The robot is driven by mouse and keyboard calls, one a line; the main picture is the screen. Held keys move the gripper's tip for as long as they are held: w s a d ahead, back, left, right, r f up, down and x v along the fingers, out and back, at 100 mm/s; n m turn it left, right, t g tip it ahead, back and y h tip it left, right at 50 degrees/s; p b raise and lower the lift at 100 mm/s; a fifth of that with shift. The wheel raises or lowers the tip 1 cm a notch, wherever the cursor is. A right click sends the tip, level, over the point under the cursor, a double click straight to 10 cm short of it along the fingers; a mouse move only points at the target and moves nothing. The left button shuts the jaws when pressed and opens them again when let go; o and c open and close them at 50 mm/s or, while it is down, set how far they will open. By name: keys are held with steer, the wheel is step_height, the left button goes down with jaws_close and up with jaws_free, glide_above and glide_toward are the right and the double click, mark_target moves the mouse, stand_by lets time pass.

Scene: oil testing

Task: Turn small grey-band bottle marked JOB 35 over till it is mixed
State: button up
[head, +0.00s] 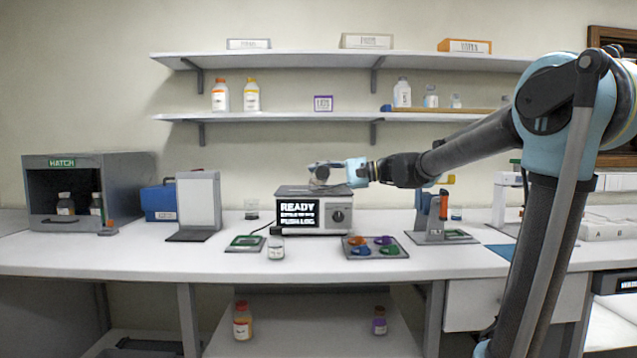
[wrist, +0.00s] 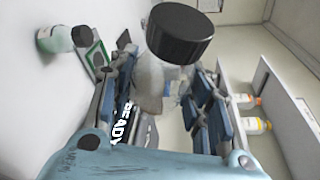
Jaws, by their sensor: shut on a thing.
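My gripper (head: 318,172) is above the tester with the READY display, its fingers pointing left. In the wrist view its blue-padded fingers (wrist: 172,105) are shut on a small clear bottle (wrist: 152,78) with a black cap (wrist: 180,34). The bottle lies roughly on its side, its cap towards the bench's front edge. Its band and label cannot be read, and the fingers hide part of its body. In the head view the held bottle is too small to make out clearly.
The tester (head: 313,212) is just below my gripper. Another dark-capped bottle (head: 277,243) stands in front of it, also seen in the wrist view (wrist: 55,40). A tray with coloured discs (head: 375,252) lies to the right. A white panel stand (head: 198,203) is left; shelves (head: 340,116) are behind.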

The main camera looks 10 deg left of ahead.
steer(key=m+g+h, duration=0.1)
steer(key=m, duration=0.1)
steer(key=m+h, duration=0.1)
steer(key=m, duration=0.2)
steer(key=shift+g, duration=0.4)
steer(key=shift+h, duration=0.3)
steer(key=shift+m+g+h, duration=0.3)
steer(key=shift+m+g, duration=0.3)
steer(key=shift+m, duration=0.6)
steer(key=shift+m+g+h, duration=0.4)
steer(key=shift+m+g, duration=0.4)
steer(key=shift+m, duration=0.4)
